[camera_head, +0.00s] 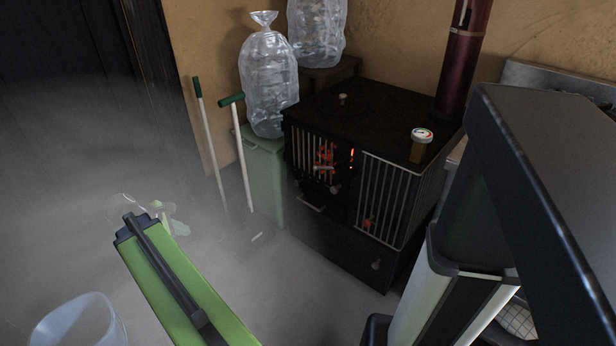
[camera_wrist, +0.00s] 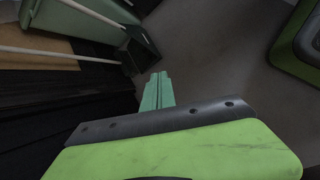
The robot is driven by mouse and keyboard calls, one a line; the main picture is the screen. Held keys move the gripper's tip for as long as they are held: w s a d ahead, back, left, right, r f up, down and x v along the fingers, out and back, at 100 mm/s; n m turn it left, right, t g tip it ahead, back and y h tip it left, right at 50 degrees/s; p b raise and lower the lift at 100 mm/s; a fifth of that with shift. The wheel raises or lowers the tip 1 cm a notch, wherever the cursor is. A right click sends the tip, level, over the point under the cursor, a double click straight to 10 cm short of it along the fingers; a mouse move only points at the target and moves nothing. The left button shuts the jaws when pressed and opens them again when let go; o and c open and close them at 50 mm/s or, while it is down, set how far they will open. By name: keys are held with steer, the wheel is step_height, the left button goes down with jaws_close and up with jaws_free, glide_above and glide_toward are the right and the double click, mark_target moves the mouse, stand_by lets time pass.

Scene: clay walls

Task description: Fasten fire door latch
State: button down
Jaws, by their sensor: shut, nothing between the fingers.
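The black stove (camera_head: 345,235) stands against the clay wall in the head view. Behind the bars on its left front (camera_head: 305,155), red-orange embers glow. A barred panel (camera_head: 390,200) with a pale frame is on its right front. Small red parts show near the bars (camera_head: 324,157) and low on the panel (camera_head: 368,223). I cannot tell which part is the latch or how it is set. My gripper (camera_head: 168,218) is shut and empty, left of the stove and apart from it. Its pale green fingers (camera_wrist: 157,92) are together in the wrist view.
A green box (camera_head: 262,180) with a clear bag of bottles (camera_head: 268,80) stands left of the stove. Two green-handled poles (camera_head: 243,155) lean there. A pale bucket (camera_head: 80,322) stands lower left. Open floor lies between.

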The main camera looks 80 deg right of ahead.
mark_target(335, 166)
steer(key=s+d+r+n+g+h+b, duration=0.1)
steer(key=s+d+r+n+g, duration=0.15)
steer(key=s+d, duration=0.6)
steer(key=s+d+r+n+g+h, duration=0.1)
steer(key=s+d+r+n+g, duration=0.15)
steer(key=s+d, duration=0.65)
steer(key=s+d+r+n+g+h+b, duration=0.1)
steer(key=s+d+n+g, duration=0.2)
steer(key=s, duration=1.1)
steer(key=s+d+f+t+b, duration=0.1)
steer(key=s+d+f+b, duration=0.45)
steer(key=d, duration=0.25)
steer(key=shift+t, duration=0.3)
steer(key=r+p, duration=0.1)
steer(key=d+r+p, duration=0.1)
steer(key=r+p, duration=0.3)
steer(key=shift+w+d, duration=0.2)
steer(key=shift+w, duration=0.2)
